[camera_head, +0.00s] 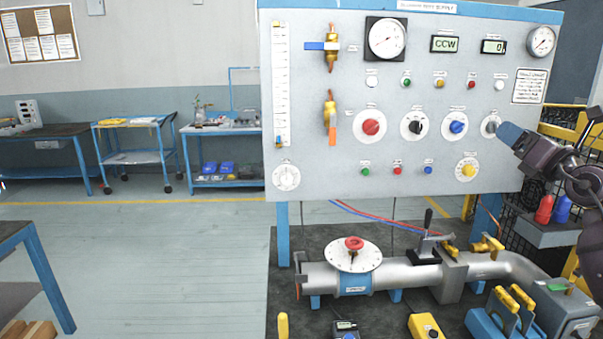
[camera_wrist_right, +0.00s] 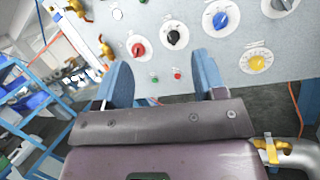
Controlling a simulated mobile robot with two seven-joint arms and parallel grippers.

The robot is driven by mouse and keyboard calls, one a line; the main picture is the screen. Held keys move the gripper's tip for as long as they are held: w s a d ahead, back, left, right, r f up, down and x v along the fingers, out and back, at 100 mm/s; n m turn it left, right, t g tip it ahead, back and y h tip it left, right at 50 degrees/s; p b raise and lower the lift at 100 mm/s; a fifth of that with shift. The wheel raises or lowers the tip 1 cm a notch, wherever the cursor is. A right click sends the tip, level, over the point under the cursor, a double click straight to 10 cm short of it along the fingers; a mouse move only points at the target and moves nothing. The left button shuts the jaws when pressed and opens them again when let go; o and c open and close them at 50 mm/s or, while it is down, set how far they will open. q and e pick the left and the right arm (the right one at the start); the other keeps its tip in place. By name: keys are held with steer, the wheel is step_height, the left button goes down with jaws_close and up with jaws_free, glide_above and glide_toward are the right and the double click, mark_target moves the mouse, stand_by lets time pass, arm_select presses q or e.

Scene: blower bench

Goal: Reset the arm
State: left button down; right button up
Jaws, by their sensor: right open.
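My right gripper (camera_head: 512,136) comes in from the right in the head view, in front of the right edge of the control panel (camera_head: 300,100). Its blue fingers show apart and empty in the right wrist view (camera_wrist_right: 165,80), pointing at the panel's lower part. It appears close to the grey knob (camera_head: 491,125); whether it touches the knob cannot be told. My left gripper is not in view.
The panel carries red (camera_head: 370,127), black (camera_head: 414,126), blue (camera_head: 458,124) and yellow (camera_head: 467,171) knobs. Below it are a metal pipe (camera_head: 400,274) with a red-handled valve (camera_head: 354,244) and yellow-handled tools. Blue carts stand far left; the middle-left floor (camera_head: 170,245) is clear.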

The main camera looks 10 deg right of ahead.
steer(key=s+a+f+m+g+h, duration=0.15)
steer(key=a+f+m, duration=0.25)
steer(key=f+m, duration=0.6)
steer(key=s+a+f+m+g+h, duration=0.1)
steer(key=s+a+f+m, duration=0.3)
steer(key=f+m, duration=0.6)
steer(key=s+a+f+m+g+h, duration=0.15)
steer(key=a+f+m, duration=0.4)
steer(key=f, duration=0.85)
steer(key=s+a+f+m+g, duration=0.2)
steer(key=s+a+f, duration=0.2)
steer(key=s+f, duration=0.3)
steer(key=s+a+f+m+g+y, duration=0.1)
steer(key=s+a+f+m+g, duration=0.1)
steer(key=s+f, duration=0.5)
steer(key=s+a+f+m+g, duration=0.1)
steer(key=s+a+f+m, duration=0.2)
steer(key=s+a+f, duration=0.4)
steer(key=shift+s+f+g+y, duration=0.2)
steer(key=shift+g+y, duration=0.1)
steer(key=shift+g, duration=0.1)
steer(key=shift+m, duration=0.25)
